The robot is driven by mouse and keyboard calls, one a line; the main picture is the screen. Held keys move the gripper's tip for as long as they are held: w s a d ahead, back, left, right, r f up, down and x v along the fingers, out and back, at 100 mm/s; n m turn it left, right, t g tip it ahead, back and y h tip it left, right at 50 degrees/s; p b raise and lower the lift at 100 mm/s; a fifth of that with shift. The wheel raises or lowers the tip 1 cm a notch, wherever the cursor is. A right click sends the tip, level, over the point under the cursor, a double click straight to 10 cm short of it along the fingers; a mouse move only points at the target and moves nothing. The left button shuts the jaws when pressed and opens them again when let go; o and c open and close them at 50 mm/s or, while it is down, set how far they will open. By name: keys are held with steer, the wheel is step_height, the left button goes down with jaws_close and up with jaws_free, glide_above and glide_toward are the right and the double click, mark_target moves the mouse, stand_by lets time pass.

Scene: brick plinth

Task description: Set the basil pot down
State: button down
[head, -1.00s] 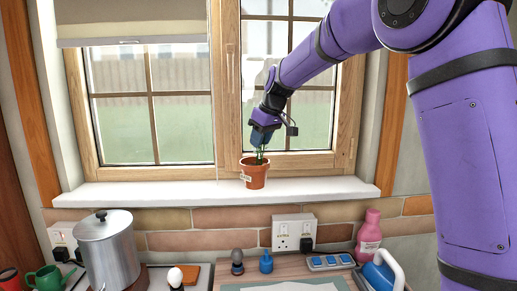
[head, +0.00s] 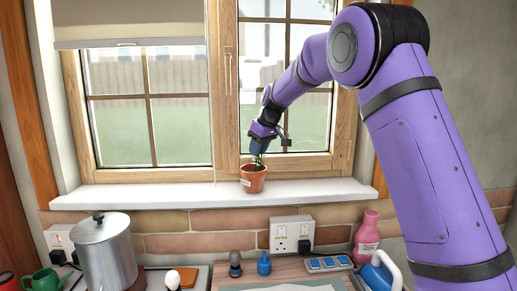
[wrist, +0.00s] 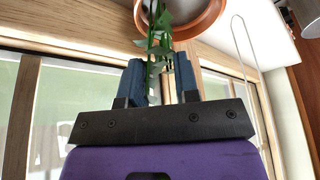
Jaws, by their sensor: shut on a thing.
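My gripper (head: 257,150) is above the pot, pointing down, shut on the green stems. In the wrist view the blue fingers (wrist: 161,78) stand on both sides of the stems, and the pot's rim (wrist: 213,22) shows beyond them. The pot's lower part is hidden there.
The wooden window frame (head: 226,90) rises close behind the sill. Below are a steel pot (head: 107,252), sockets (head: 291,235), a pink bottle (head: 367,238), a blue bottle (head: 264,263) and a grey-topped object (head: 235,262). The sill is bare left and right of the pot.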

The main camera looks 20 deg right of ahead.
steer(key=c, duration=0.8)
jaws_free()
steer(key=shift+c, duration=0.2)
steer(key=v, duration=1.1)
steer(key=s+d+r+m, duration=0.2)
steer(key=s+r, duration=0.2)
steer(key=s, duration=0.7)
steer(key=s+f+m+h, duration=0.1)
steer(key=s+f, duration=0.3)
steer(key=s, duration=0.7)
steer(key=s+d+f+m+t, duration=0.1)
steer(key=s+f, duration=0.3)
steer(key=s, duration=0.8)
steer(key=s+f+m+h, duration=0.1)
steer(key=s+f, duration=0.3)
steer(key=s, duration=0.8)
steer(key=shift+d+m+t+h, duration=0.3)
steer(key=shift+m, duration=0.6)
